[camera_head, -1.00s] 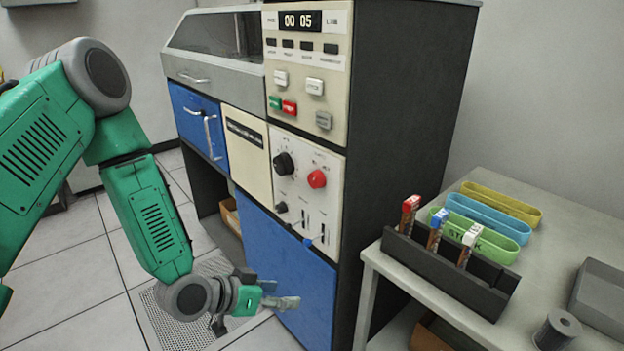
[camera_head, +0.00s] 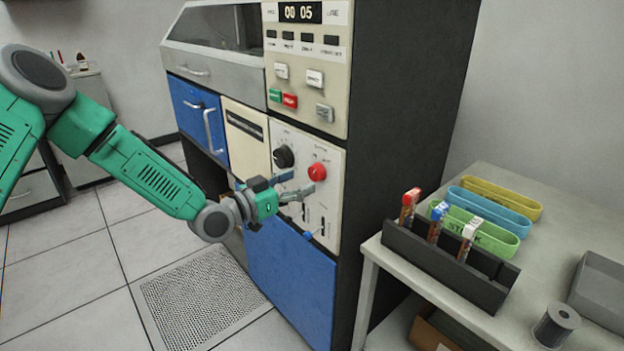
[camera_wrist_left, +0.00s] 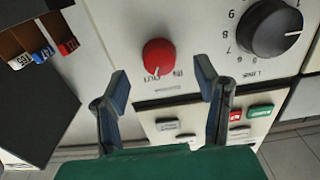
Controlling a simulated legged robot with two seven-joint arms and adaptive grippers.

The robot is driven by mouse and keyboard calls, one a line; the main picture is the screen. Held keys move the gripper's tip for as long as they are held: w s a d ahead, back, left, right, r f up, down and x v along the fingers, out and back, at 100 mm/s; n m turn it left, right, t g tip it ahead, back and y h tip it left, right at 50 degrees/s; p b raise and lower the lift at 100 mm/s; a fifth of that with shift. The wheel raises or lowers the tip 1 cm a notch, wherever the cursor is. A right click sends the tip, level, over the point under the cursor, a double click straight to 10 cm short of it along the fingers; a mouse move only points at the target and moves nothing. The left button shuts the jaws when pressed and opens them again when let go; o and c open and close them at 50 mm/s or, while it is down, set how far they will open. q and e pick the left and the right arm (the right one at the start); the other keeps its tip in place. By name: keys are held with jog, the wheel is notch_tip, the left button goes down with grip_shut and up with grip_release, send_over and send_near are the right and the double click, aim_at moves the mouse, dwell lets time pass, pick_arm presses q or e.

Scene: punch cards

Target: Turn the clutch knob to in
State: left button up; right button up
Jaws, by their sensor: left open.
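The red clutch knob (camera_head: 317,172) is on the cream control panel of the machine, right of a larger black dial (camera_head: 284,157). In the left wrist view the red knob (camera_wrist_left: 158,57) shows beyond the open fingers, near the middle, with small labels reading OUT and IN beside it. Its pointer seems to be on the OUT side, but it is small. My left gripper (camera_head: 297,184) is open and empty, in front of the panel just below and left of the red knob. It also shows in the left wrist view (camera_wrist_left: 162,85). My right gripper is not in view.
Below the dials are small slide switches (camera_head: 307,219) and a blue lower door (camera_head: 290,275). Push buttons (camera_head: 290,101) sit above. At right, a table (camera_head: 375,258) carries a black rack (camera_head: 440,266) and coloured trays (camera_head: 500,204). The floor left of the machine is clear.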

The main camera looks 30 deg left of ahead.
aim_at(312, 175)
pick_arm(q)
jog(key=shift+x, duration=2.2)
jog(key=shift+c, duration=0.4)
jog(key=c, duration=1.1)
jog(key=shift+o, duration=0.3)
jog(key=n+b, duration=0.2)
jog(key=n, duration=0.4)
jog(key=n+b, duration=0.2)
jog(key=n, duration=0.3)
jog(key=shift+r+n, duration=0.15)
jog(key=shift+n, duration=0.25)
